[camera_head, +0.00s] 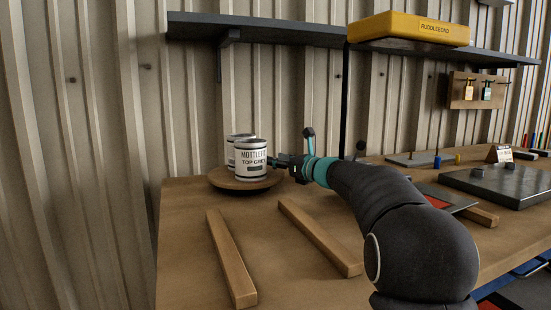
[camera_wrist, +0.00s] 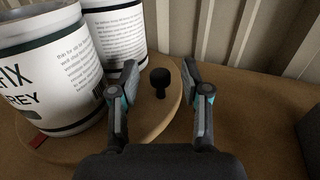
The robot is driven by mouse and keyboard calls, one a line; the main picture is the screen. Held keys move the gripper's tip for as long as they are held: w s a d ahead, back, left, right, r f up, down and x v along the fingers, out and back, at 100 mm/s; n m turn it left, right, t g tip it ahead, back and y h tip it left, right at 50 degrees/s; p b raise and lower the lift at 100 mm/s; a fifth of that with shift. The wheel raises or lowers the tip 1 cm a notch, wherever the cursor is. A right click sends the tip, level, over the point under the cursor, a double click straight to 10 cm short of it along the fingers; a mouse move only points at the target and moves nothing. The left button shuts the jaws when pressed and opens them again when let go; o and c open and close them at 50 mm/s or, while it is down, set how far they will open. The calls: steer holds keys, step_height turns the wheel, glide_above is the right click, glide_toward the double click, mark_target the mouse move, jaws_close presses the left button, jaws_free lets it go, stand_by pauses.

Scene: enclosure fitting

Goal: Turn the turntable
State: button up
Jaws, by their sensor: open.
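The turntable (camera_head: 228,184) is a round wooden disc at the left back of the workbench; it also shows in the wrist view (camera_wrist: 150,122). Two white labelled cans stand on it: the front can (camera_head: 252,162) reads "TOP GREY", and the rear can (camera_wrist: 113,30) is partly hidden behind it. A small dark knob (camera_wrist: 159,80) stands up near the turntable's edge. My gripper (camera_head: 272,161) is at the turntable's right side. In the wrist view my gripper (camera_wrist: 159,82) is open, with the knob between its fingers and no visible contact. The left finger is close to the cans.
Two wooden strips (camera_head: 231,258) (camera_head: 318,236) lie on the bench (camera_head: 275,275) in front. A dark plate (camera_head: 500,185) and small parts lie to the right. A shelf (camera_head: 260,30) with a yellow case (camera_head: 410,30) hangs above. The corrugated wall (camera_head: 80,120) is close behind.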

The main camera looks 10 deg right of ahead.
steer(key=shift+w+a, duration=0.4)
steer(key=shift+w, duration=0.2)
jaws_close()
steer(key=shift+s+d+b, duration=0.1)
steer(key=shift+b, duration=0.2)
